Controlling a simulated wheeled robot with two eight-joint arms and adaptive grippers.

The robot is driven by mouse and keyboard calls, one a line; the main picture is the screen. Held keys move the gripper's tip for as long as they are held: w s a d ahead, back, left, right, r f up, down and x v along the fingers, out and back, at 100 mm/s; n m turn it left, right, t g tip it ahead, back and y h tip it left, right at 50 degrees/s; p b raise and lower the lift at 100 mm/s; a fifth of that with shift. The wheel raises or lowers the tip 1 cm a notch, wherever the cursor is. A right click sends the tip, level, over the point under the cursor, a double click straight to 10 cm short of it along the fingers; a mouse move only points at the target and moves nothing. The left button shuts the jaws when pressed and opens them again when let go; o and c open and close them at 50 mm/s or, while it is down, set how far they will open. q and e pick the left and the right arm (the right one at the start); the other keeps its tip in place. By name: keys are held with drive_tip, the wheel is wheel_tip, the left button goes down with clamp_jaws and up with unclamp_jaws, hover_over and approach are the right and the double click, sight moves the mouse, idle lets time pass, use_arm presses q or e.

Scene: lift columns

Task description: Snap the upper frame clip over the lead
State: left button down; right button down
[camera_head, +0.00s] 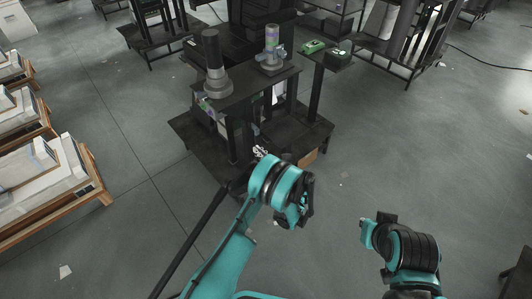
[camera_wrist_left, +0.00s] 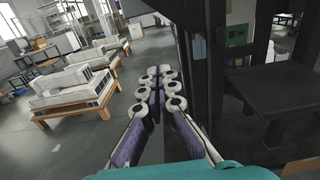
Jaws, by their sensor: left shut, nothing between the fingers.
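My left gripper (camera_head: 260,152) is at the near side of the dark metal frame (camera_head: 240,90) in the head view, mostly hidden by my teal wrist. In the left wrist view the left gripper (camera_wrist_left: 162,72) is shut with nothing between its fingers, and its tips come together just left of a dark upright of the frame (camera_wrist_left: 186,60). I cannot make out the upper clip or the lead in either view. My right arm shows at the lower right of the head view, but its fingers are not visible.
White units on wooden pallets (camera_head: 50,180) line the left. The floor right of the frame is mostly clear.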

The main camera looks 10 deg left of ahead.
sight(257, 133)
use_arm(q)
drive_tip(key=w+d+x, duration=0.1)
drive_tip(key=x, duration=0.8)
drive_tip(key=shift+w, duration=0.4)
drive_tip(key=shift+s, duration=0.1)
drive_tip(key=shift+v, duration=2.2)
drive_tip(key=shift+w+d, duration=0.65)
drive_tip(key=shift+w, duration=0.15)
drive_tip(key=shift+w+d, duration=0.6)
drive_tip(key=shift+w, duration=0.25)
drive_tip(key=shift+w+a, duration=0.1)
drive_tip(key=shift+a, duration=0.05)
drive_tip(key=shift+w+a, duration=0.3)
drive_tip(key=shift+a, duration=0.05)
